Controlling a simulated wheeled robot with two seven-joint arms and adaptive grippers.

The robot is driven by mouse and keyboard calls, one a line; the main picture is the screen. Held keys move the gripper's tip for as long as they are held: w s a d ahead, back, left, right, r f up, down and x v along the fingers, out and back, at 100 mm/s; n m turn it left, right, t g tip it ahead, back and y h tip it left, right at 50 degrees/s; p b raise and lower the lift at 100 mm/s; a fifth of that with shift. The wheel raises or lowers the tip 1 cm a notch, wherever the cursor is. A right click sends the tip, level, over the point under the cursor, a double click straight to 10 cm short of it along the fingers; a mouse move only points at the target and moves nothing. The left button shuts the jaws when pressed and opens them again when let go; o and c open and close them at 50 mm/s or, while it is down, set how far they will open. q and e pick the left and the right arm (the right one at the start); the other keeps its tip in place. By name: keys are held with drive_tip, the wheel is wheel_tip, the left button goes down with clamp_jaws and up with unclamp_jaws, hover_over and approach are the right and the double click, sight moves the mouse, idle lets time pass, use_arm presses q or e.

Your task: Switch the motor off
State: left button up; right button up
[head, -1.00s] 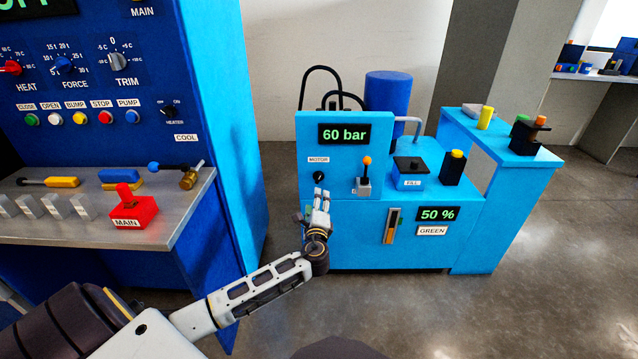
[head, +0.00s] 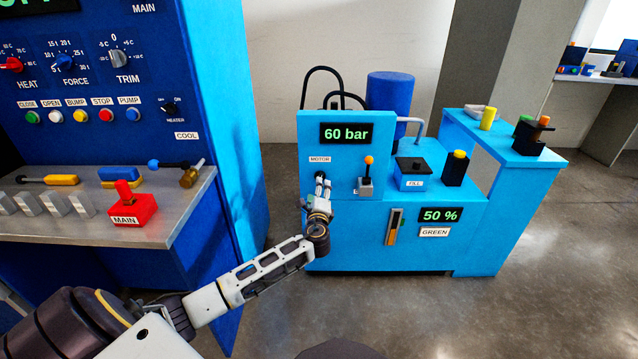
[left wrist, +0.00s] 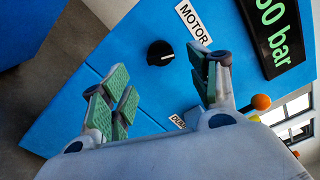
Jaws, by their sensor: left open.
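The motor switch (left wrist: 160,53) is a black round knob with a white mark, on the blue panel beside the white MOTOR label (left wrist: 194,22). In the head view the label (head: 320,159) shows, while the knob under it is mostly hidden behind my left gripper (head: 321,183). In the left wrist view my left gripper (left wrist: 162,95) is open, with green pads on its fingers. The knob shows beyond the gap between the fingers, and nothing is held. I cannot tell whether a fingertip touches it. My right gripper is not in view.
Right of the knob stands an orange-tipped lever (head: 367,174). A 60 bar display (head: 346,133) is above. A black-topped FILL box (head: 413,173) and a black block with yellow button (head: 455,169) stand farther right. The blue control cabinet (head: 217,110) rises at left.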

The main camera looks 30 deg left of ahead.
use_arm(q)
drive_tip(key=b+x, duration=0.2)
drive_tip(key=x, duration=0.5)
drive_tip(key=shift+w+a, duration=0.2)
drive_tip(key=shift+w, duration=0.15)
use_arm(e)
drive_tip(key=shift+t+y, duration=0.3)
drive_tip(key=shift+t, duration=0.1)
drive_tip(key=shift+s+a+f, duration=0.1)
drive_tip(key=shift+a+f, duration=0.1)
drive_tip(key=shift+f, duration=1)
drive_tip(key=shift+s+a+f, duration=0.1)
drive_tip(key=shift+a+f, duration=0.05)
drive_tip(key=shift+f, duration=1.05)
use_arm(q)
drive_tip(key=shift+c, duration=0.2)
drive_tip(key=c, duration=0.9)
drive_tip(key=shift+c, duration=0.4)
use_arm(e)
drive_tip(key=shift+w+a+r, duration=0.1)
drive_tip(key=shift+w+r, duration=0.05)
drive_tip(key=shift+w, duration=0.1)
